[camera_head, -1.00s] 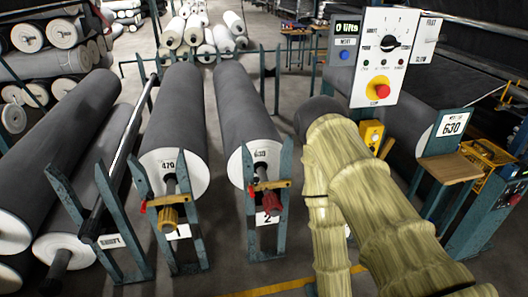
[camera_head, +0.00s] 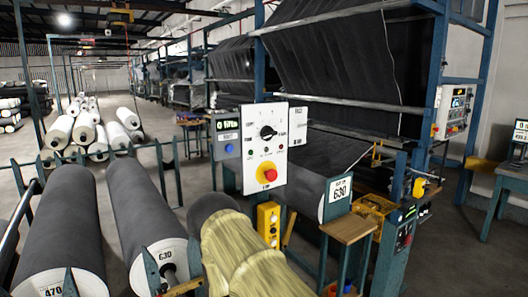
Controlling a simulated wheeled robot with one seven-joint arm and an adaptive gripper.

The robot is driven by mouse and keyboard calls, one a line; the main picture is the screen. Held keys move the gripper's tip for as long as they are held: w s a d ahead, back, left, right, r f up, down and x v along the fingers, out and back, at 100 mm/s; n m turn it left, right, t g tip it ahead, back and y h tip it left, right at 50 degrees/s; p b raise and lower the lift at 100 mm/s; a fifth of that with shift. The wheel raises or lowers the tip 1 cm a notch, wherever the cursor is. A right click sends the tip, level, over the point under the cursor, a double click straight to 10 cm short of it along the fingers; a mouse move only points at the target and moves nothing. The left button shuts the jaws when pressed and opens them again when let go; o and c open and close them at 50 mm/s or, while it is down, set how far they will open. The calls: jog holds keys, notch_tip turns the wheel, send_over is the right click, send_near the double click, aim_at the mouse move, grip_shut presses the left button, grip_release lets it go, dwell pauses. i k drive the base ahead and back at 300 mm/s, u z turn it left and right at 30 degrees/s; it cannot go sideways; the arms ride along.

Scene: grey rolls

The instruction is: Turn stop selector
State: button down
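A black rotary selector knob (camera_head: 267,132) sits on the upper part of a white control panel (camera_head: 292,140), with small labels around it. I cannot read its setting. Below it, a red mushroom button (camera_head: 269,174) sits on a yellow round base, with small indicator lights between. My arm, in a pale yellow-green sleeve with a dark rounded part at its upper end, rises from the bottom edge, below and left of the panel. It looks apart from the knob. My gripper does not show, so its state and what it may hold are hidden.
A small display box (camera_head: 226,135) with a blue button is left of the panel. Grey rolls marked 470 (camera_head: 60,240) and 630 (camera_head: 142,225) lie left. Right are a yellow box (camera_head: 268,222), a wooden-topped stand (camera_head: 348,228) and a machine frame. Floor shows at far right.

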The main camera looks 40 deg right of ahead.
aim_at(266, 133)
jog(key=z, duration=0.45)
jog(key=i, duration=0.2)
jog(key=z, duration=0.75)
